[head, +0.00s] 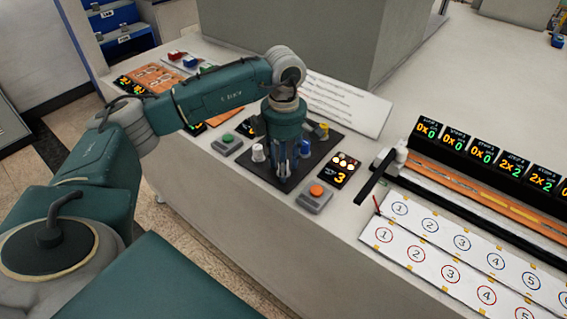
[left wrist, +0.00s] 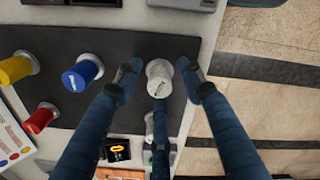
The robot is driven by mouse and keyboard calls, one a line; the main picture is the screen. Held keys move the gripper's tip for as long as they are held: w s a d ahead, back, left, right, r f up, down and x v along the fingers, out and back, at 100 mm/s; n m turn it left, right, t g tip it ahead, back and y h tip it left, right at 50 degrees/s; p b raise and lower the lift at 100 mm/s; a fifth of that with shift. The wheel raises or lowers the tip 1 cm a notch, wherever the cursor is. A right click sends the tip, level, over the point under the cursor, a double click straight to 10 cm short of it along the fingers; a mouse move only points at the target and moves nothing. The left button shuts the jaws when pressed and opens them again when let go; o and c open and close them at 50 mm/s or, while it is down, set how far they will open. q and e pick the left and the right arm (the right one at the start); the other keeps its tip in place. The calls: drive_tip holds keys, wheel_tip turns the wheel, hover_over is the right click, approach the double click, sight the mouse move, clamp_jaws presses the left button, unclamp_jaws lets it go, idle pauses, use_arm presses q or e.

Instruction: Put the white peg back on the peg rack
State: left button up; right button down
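In the head view my left gripper (head: 282,172) points straight down over the dark peg rack (head: 262,172). A white peg (head: 258,152) stands upright on the rack just left of the fingers. In the left wrist view a pale, whitish peg (left wrist: 160,70) is between the fingertips of the left gripper (left wrist: 160,78). The side fingers are spread, with a gap on each side of it. I cannot tell surely which is the head view's white peg. My right gripper is not in view.
A blue peg (left wrist: 82,72), a yellow peg (left wrist: 18,67) and a red peg (left wrist: 41,118) are on the rack. A green-button box (head: 228,144) and an orange-button box (head: 316,196) flank it. A long rail with displays (head: 483,150) stands right.

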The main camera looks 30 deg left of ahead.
use_arm(q)
drive_tip(key=shift+r, duration=0.5)
wheel_tip(320, 180, up, 11)
drive_tip(key=b, duration=0.2)
drive_tip(key=shift+r, duration=0.2)
drive_tip(key=shift+f, duration=0.1)
